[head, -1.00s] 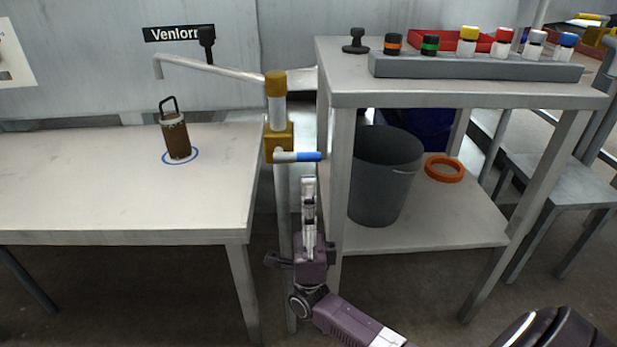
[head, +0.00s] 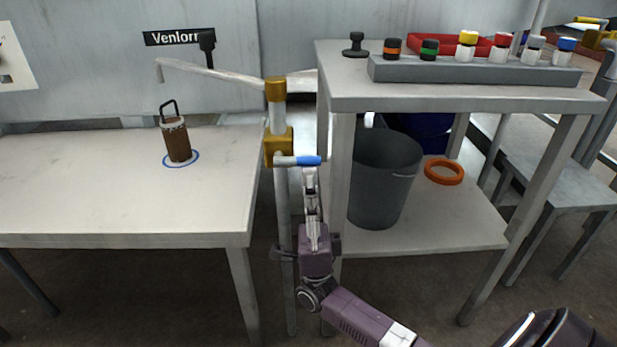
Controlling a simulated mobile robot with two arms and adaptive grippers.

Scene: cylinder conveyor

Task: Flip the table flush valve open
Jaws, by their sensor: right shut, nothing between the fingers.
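The valve is a brass body (head: 278,146) on a grey upright pipe, between the left table and the shelf table. Its lever has a blue handle (head: 309,160) that points level to the right. A swing pipe (head: 215,72) runs left from the top of the post over the table. My right gripper (head: 310,174) is shut and empty, its fingertips just under the blue handle. In this view I cannot tell whether they touch it. My left gripper is not in view.
A brown cylinder (head: 176,141) with a loop handle stands in a blue ring on the left table (head: 90,190). The shelf table (head: 450,100) at right holds a rack (head: 470,72) of capped bottles. Below are a grey bin (head: 383,180) and an orange ring (head: 444,172).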

